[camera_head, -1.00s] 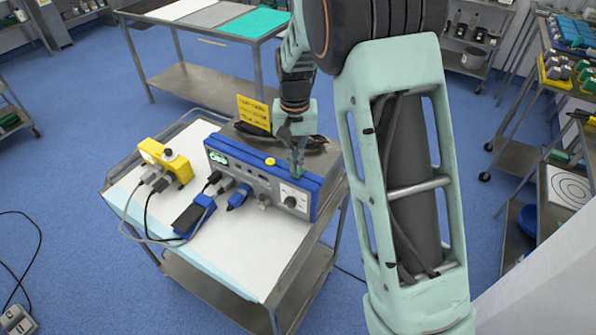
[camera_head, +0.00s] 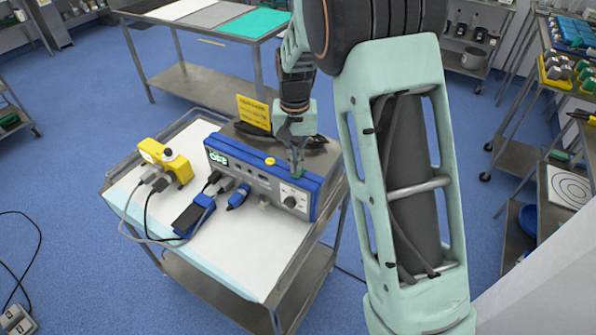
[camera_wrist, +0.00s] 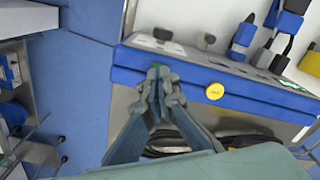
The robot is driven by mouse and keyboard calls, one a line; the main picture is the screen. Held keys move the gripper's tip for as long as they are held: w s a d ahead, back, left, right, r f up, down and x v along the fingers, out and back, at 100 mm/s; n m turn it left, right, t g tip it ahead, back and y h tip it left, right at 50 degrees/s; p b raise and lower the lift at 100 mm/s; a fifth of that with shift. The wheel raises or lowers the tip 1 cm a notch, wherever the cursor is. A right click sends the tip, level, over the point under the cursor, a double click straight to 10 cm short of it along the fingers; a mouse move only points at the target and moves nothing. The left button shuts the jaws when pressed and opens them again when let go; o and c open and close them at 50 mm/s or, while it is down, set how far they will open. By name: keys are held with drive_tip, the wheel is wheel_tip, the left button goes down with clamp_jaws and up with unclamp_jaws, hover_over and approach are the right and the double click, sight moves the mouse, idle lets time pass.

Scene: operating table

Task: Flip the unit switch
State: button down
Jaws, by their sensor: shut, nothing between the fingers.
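The unit (camera_head: 255,178) is a blue-and-grey box on a cart, with a green display (camera_head: 217,158) that appears to read "OFF". Its front has a round dial (camera_head: 290,202) and plugged connectors. A yellow round button (camera_head: 270,161) is on its top edge and also shows in the wrist view (camera_wrist: 215,91). My gripper (camera_head: 297,174) is shut and empty, pointing down at the unit's top edge near the right end. In the wrist view its fingertips (camera_wrist: 159,72) meet at a small green patch on the blue edge. I cannot tell whether they touch it; the switch itself is not clearly visible.
A yellow power block (camera_head: 167,162) with plugs and a blue pedal (camera_head: 194,215) stand on the white cart top (camera_head: 225,250). A yellow sign (camera_head: 254,112) and dark coiled cable are behind the unit.

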sight(296, 175)
drive_tip(key=shift+f+b, duration=0.7)
drive_tip(key=shift+f, duration=0.4)
idle(0.3)
drive_tip(key=shift+r, duration=0.15)
drive_tip(key=shift+r+p, duration=2.4)
drive_tip(key=shift+r, duration=1)
